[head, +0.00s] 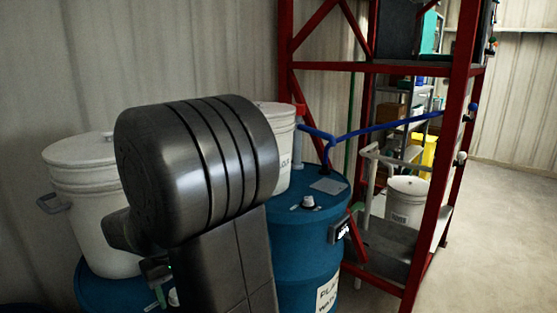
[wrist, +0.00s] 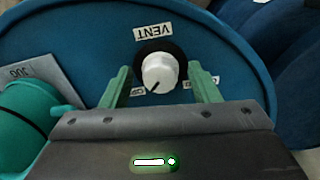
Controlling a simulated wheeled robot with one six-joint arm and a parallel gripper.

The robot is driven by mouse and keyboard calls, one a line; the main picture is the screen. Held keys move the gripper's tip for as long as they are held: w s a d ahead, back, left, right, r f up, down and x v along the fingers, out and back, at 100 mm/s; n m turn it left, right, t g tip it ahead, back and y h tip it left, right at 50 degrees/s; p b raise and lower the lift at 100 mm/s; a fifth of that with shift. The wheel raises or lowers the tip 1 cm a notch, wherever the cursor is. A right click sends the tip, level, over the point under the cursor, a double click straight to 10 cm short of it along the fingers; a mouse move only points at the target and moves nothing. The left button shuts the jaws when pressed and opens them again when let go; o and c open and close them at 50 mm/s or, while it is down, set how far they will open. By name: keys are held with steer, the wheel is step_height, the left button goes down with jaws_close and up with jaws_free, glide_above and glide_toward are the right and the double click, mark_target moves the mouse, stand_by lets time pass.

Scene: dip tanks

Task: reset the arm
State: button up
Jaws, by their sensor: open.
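My gripper (wrist: 160,85) is open, with its two green fingers to either side of a white knob (wrist: 160,72) in the wrist view. A gap shows between the knob and each finger. The knob sits on a blue drum lid (wrist: 75,50) beside a VENT label (wrist: 153,32); smaller labels by the fingers are partly covered. In the head view my grey arm fills the middle. My gripper (head: 160,295) shows only in part at the lower left, over a blue drum (head: 100,290), with a bit of white knob beside it.
A white lidded bucket (head: 85,175) stands on the left drum. A second blue drum (head: 290,240) with its own knob (head: 308,202) stands right of my arm. A red rack (head: 437,180) with a blue pipe (head: 385,129) is behind. Floor (head: 505,220) at right is clear.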

steer(key=n+b, duration=0.1)
steer(key=n, duration=0.6)
steer(key=shift+w, duration=0.1)
steer(key=shift+w+d+n+b, duration=0.1)
steer(key=shift+n+b, duration=0.65)
steer(key=shift+n, duration=2.35)
